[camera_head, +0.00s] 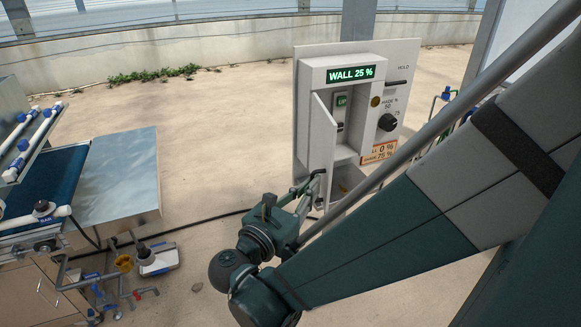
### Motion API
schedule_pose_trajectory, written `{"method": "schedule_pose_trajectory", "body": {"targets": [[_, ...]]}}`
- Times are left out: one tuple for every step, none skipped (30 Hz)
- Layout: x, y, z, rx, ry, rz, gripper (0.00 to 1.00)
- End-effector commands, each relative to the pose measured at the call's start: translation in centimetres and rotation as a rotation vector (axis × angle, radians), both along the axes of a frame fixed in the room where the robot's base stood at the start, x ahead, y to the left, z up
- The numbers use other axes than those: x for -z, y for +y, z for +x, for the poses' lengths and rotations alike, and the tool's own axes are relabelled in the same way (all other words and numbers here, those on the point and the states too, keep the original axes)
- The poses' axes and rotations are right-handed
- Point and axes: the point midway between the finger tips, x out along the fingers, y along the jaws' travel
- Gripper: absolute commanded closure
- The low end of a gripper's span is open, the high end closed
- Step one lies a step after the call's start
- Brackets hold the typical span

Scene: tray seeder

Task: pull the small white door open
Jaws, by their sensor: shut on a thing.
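The small white door (321,140) is on the front of the white control box (300,80) at the upper middle. It stands swung outward from its left side, and the recess behind it is visible. A green-marked switch (341,100) shows inside the recess. My gripper (316,180) is at the lower end of the door and is shut on it. The exact contact of the fingers on the door is small and partly hidden by the gripper itself.
A display (350,74) reading "WALL 25 %" is above the recess. A black knob (387,122) and an orange label (379,151) are to its right. A metal table (125,180) and blue conveyor (45,185) stand left.

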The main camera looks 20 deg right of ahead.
Motion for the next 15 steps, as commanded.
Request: {"method": "schedule_pose_trajectory", "body": {"targets": [[0.0,0.6,0.6,-0.005,0.002,-0.001,1.00],[0.0,0.8,0.7,-0.005,0.002,-0.001,1.00],[0.0,1.1,0.8,-0.005,0.002,-0.001,1.00],[0.0,1.3,0.9,-0.005,0.002,-0.001,1.00],[0.0,1.5,1.0,-0.004,0.002,-0.001,1.00],[0.0,1.6,1.1,-0.003,0.002,-0.001,1.00],[0.0,1.7,1.2,-0.003,0.002,-0.001,1.00],[0.0,1.8,1.2,-0.002,0.002,-0.001,1.00],[0.0,1.9,1.3,-0.002,0.002,-0.001,1.00],[0.0,2.0,1.3,-0.002,0.002,-0.001,1.00],[0.0,2.0,1.4,-0.002,0.001,0.000,1.00],[0.0,2.1,1.4,-0.002,0.001,0.000,1.00],[0.0,2.1,1.4,-0.002,0.001,0.000,1.00],[0.0,2.1,1.4,-0.002,0.001,0.000,1.00],[0.0,2.1,1.4,-0.003,0.001,0.000,1.00]]}}
